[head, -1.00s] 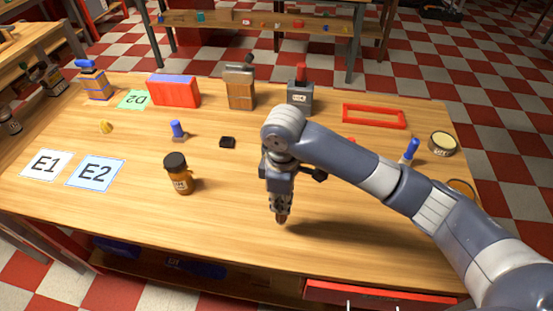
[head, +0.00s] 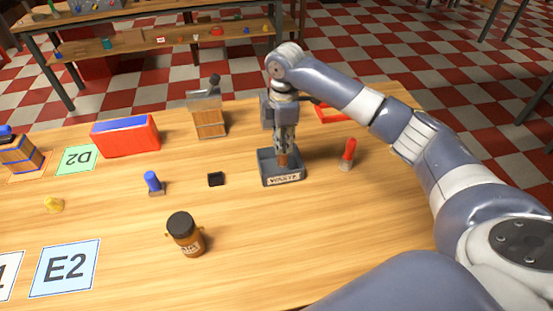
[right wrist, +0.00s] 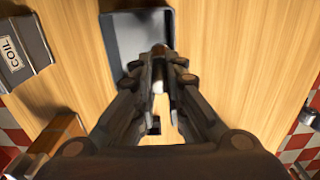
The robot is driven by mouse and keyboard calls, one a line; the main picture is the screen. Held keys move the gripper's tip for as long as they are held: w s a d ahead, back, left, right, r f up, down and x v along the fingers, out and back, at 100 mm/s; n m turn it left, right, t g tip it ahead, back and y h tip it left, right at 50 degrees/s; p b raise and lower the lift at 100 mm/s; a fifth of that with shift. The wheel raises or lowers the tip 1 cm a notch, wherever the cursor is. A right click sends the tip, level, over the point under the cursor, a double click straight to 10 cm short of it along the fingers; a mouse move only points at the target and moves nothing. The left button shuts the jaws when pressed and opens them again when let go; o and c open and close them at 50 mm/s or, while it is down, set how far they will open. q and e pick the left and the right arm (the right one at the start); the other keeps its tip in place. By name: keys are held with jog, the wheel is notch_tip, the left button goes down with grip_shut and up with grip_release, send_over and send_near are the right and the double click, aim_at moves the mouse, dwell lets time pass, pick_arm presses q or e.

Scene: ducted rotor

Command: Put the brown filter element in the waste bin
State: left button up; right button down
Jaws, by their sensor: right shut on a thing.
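The brown filter element (head: 283,159) is held pointing down in my right gripper (head: 283,145), which is shut on it. The dark grey waste bin (head: 283,181), an open tray with a label on its front, stands on the table right below. In the head view the element's lower end overlaps the bin's opening; I cannot tell whether it touches the floor of the bin. In the right wrist view the filter element (right wrist: 159,50) shows between the fingers, over the bin (right wrist: 126,42) near its edge. My left gripper is not in view.
A red upright object (head: 347,154) stands just right of the bin. The table front right is clear.

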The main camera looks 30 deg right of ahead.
aim_at(282, 157)
jog(key=shift+f, duration=0.9)
notch_tip(282, 157, down, 4)
jog(key=shift+a+r+p, duration=0.1)
jog(key=shift+p, duration=0.25)
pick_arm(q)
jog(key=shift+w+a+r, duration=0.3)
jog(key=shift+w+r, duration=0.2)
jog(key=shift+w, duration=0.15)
pick_arm(e)
jog(key=shift+f, duration=0.35)
jog(key=shift+f, duration=0.1)
jog(key=c, duration=1.7)
grip_release()
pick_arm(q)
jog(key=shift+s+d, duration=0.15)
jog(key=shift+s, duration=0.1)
pick_arm(e)
jog(key=shift+o, duration=0.2)
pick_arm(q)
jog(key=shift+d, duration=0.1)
